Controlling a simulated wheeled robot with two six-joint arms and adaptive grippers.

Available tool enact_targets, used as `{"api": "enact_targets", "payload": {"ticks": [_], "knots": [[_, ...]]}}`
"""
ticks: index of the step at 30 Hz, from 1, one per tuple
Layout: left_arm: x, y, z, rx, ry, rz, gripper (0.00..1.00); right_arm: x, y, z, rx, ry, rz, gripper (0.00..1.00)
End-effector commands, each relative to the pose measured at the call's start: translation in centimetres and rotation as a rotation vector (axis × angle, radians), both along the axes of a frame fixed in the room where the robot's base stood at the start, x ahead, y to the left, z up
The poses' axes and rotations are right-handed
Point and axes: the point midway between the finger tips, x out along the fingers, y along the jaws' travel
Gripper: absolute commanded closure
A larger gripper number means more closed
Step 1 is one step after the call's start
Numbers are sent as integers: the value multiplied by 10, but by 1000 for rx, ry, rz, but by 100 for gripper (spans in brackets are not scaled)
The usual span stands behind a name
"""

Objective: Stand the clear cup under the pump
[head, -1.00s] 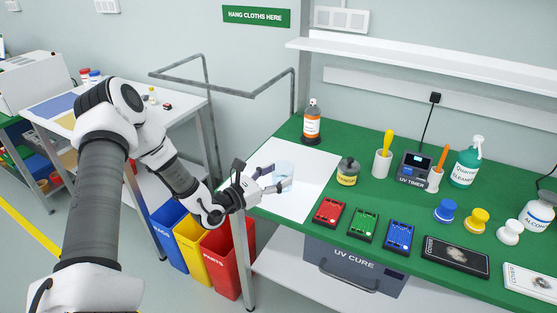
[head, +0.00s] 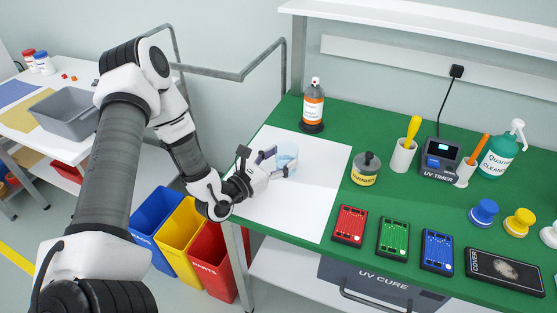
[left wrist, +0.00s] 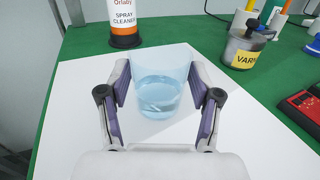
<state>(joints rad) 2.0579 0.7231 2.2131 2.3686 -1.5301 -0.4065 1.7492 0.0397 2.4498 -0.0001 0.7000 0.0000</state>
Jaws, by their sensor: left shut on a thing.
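The clear cup (head: 289,154), with pale blue liquid low inside, stands upright between the fingers of my left gripper (head: 275,164). The gripper is shut on it over the white sheet at the bench's left end. In the left wrist view the cup (left wrist: 158,85) sits between two purple-grey finger pads; whether its base touches the sheet I cannot tell. A teal bottle with a white pump head (head: 500,152), its label partly readable as a cleaner, stands at the right of the bench, well away from the cup. My right gripper is not in view.
An orange-labelled spray can (head: 313,106) stands behind the cup. A varnish jar (head: 366,169), tool holders (head: 403,156) and a UV timer (head: 438,160) stand to the right. Circuit boards (head: 350,225) lie along the front. The white sheet (head: 310,205) has bare room.

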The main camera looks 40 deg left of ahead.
Motion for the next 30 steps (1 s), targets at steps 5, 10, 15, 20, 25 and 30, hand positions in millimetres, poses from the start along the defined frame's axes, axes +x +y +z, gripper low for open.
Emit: {"api": "enact_targets", "payload": {"ticks": [5,10,15,20,25,30], "knots": [[-3,-4,-6,1,0,4,74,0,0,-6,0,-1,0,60],[-3,-4,-6,0,-1,4,74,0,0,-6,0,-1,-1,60],[-3,-4,-9,0,-1,4,22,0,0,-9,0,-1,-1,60],[-3,-4,-9,0,-1,4,11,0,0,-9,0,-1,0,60],[-3,-3,-8,0,-1,4,11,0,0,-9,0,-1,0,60],[-10,-1,-6,-4,2,8,11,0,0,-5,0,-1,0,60]]}}
